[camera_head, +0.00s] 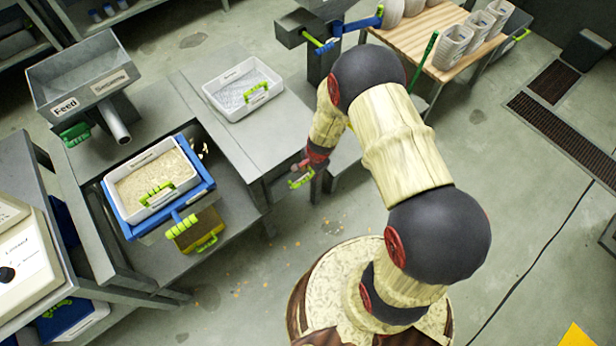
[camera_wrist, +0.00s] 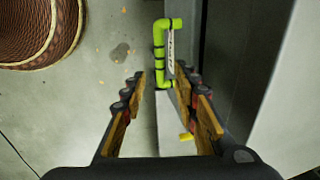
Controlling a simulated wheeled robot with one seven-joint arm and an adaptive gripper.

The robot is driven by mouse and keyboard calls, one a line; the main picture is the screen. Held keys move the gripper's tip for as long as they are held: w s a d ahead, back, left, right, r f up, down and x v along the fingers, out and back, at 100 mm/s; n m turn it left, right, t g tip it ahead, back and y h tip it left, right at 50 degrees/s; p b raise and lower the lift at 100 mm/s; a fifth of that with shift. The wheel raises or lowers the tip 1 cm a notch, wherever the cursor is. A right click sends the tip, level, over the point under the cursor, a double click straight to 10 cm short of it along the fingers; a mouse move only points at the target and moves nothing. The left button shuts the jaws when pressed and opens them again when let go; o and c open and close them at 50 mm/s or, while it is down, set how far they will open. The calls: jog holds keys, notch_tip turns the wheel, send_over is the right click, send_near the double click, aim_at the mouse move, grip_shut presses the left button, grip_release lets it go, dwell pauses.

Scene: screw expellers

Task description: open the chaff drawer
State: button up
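A bright green handle (camera_wrist: 160,55) with black bands is fixed to a grey front beside a narrow pale label whose text I cannot read. It also shows in the head view as a small green handle (camera_head: 301,181) at the bench's right end. Which drawer it belongs to, and whether that is the chaff drawer, I cannot tell. My gripper (camera_wrist: 160,74) is open and empty, with its wood-coloured fingers apart. The handle lies ahead of the fingertips, its lower end between them in the picture. In the head view my gripper (camera_head: 314,160) is small beside the handle.
A tray of grey material (camera_head: 243,88) stands on the bench. A white tray (camera_head: 151,186) sits in a blue frame below the feed hopper (camera_head: 84,78). A brownish-yellow box (camera_head: 194,229) with a green handle is in front. The floor (camera_head: 300,235) nearby is clear apart from crumbs.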

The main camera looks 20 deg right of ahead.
aim_at(307, 178)
jog(key=f+b, duration=0.1)
jog(key=f, duration=0.1)
jog(key=w+f, duration=0.1)
jog(key=f, duration=0.2)
jog(key=shift+a+b, duration=0.15)
jog(key=shift+b, duration=0.25)
jog(key=c, duration=0.3)
jog(key=c, duration=0.4)
grip_shut()
